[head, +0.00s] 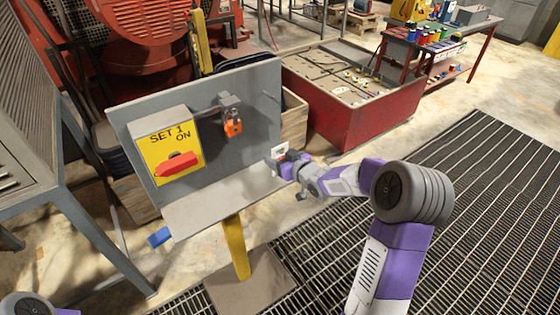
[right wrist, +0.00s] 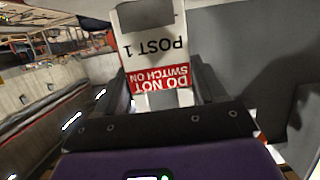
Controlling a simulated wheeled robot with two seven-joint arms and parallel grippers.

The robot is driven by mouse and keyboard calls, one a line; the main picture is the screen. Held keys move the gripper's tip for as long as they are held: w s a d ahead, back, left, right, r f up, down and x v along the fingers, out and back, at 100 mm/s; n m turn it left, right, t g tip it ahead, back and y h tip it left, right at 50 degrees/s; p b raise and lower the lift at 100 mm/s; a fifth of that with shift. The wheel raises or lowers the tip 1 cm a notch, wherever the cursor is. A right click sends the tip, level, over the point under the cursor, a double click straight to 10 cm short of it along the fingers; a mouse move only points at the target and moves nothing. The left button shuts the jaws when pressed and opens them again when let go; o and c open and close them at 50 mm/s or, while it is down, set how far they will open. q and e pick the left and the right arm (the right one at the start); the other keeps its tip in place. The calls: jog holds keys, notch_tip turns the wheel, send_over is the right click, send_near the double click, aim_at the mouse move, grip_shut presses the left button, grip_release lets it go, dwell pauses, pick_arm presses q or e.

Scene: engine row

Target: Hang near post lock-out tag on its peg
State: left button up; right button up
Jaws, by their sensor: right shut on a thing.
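The lock-out tag (right wrist: 150,48) is a white card with a dark slot, the words POST 1 and a red DO NOT SWITCH ON band. It reads upside down in the right wrist view. In the head view the tag (head: 280,149) is small, by the right edge of the grey post panel (head: 255,90). My right gripper (head: 284,165) is shut on the tag, also in the right wrist view (right wrist: 165,84), just above the panel's shelf (head: 215,200). The peg cannot be made out. My left gripper is out of view.
A red bin (head: 350,110) stands behind; floor grating lies to the right.

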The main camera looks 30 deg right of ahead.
jog(key=shift+c, duration=0.3)
notch_tip(320, 180, up, 10)
jog(key=p, duration=0.3)
jog(key=shift+p, duration=0.35)
jog(key=shift+a, duration=0.1)
